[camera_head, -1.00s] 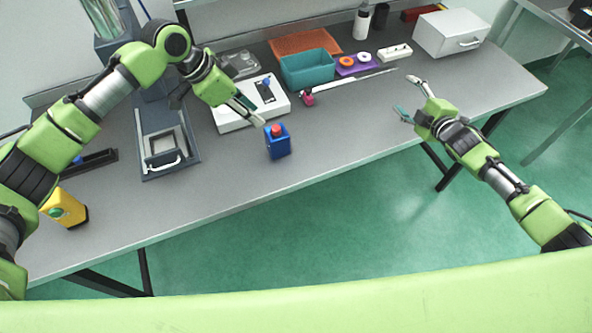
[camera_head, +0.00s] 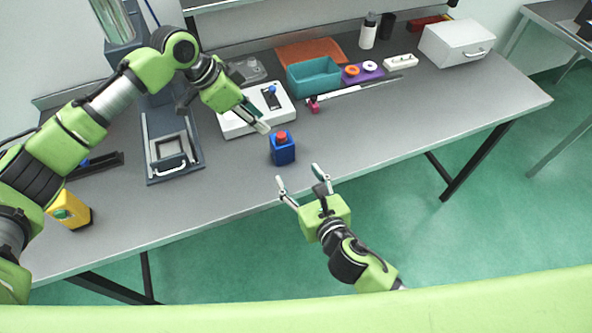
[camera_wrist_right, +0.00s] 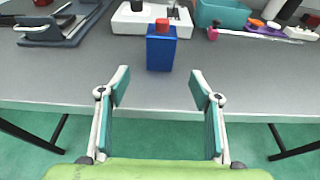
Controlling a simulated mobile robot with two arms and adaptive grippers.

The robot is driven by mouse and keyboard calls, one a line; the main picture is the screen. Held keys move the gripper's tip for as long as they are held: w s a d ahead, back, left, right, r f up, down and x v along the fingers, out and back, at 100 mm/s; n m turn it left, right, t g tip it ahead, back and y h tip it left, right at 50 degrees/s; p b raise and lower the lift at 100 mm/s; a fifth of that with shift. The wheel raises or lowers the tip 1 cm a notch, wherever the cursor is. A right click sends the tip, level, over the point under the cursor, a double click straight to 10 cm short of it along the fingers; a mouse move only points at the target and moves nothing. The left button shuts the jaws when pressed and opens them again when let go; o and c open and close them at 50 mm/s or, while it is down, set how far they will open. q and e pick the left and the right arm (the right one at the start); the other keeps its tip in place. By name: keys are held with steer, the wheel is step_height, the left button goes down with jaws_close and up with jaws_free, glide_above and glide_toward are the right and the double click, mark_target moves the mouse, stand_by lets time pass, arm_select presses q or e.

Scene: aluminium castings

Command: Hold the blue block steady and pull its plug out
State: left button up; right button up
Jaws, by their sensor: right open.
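The blue block (camera_head: 283,154) stands upright on the grey table near its front edge. Its red plug (camera_head: 281,137) sits in the top. In the right wrist view the block (camera_wrist_right: 161,52) and plug (camera_wrist_right: 162,24) are straight ahead. My left gripper (camera_head: 264,128) is just behind and to the left of the block, apart from it; its fingers overlap in this view, so their opening is unclear. My right gripper (camera_head: 299,175) is open and empty at the table's front edge, its fingers pointing towards the block. In the right wrist view its fingertips (camera_wrist_right: 160,80) are spread wider than the block.
A white device (camera_head: 240,122) is behind the block. A dark-framed fixture (camera_head: 155,172) lies to the left, with a yellow container (camera_head: 69,209) beyond. A teal bin (camera_head: 313,76) and a pink-ended tool (camera_head: 314,104) are behind to the right. The table right of the block is clear.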

mark_target(282, 150)
steer(key=x, duration=1.3)
steer(key=shift+w, duration=0.35)
steer(key=shift+c, duration=0.3)
